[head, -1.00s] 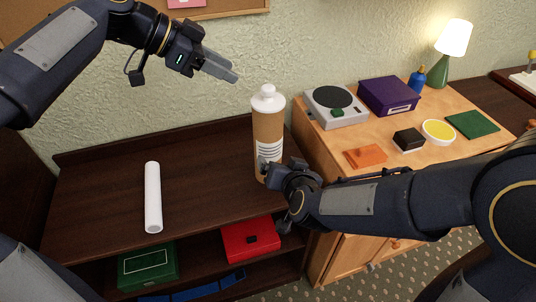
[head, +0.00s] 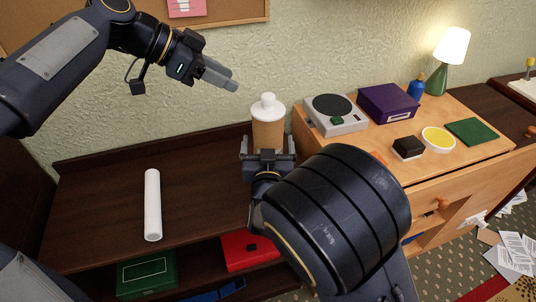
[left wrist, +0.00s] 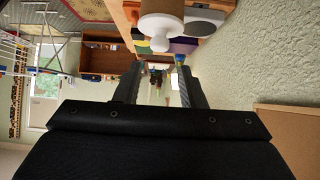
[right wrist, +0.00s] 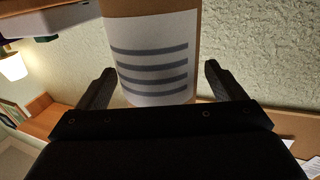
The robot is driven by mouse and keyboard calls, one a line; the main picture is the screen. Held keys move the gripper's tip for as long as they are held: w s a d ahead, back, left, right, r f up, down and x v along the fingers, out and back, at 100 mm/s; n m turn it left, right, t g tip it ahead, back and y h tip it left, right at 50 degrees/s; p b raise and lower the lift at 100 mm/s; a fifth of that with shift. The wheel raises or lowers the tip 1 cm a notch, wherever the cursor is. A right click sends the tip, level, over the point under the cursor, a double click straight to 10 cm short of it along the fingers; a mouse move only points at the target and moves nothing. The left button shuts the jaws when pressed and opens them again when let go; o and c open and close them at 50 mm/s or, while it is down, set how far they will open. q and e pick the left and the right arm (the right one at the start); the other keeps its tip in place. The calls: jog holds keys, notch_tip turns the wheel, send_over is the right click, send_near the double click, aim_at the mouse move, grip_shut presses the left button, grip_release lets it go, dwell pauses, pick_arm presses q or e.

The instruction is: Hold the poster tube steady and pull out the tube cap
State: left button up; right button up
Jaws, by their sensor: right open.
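The poster tube (head: 268,133) is a brown upright cylinder on the dark wood shelf unit; its striped white label shows close up in the right wrist view (right wrist: 152,60). The white tube cap (head: 267,107), with a round knob on top, sits on the tube's upper end. It also shows in the left wrist view (left wrist: 161,28). My right gripper (head: 268,153) is open, with its fingers on either side of the tube; whether they touch it I cannot tell. My left gripper (head: 232,78) is open and empty, above and left of the cap, apart from it.
A white roll (head: 152,205) lies on the shelf top (head: 100,200) at left. Green (head: 146,276) and red (head: 240,250) boxes sit below. The wooden cabinet at right holds a grey scale-like device (head: 335,115), purple box (head: 388,103) and lamp (head: 452,47). Its drawer (head: 440,205) stands open.

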jog(key=shift+w, duration=0.65)
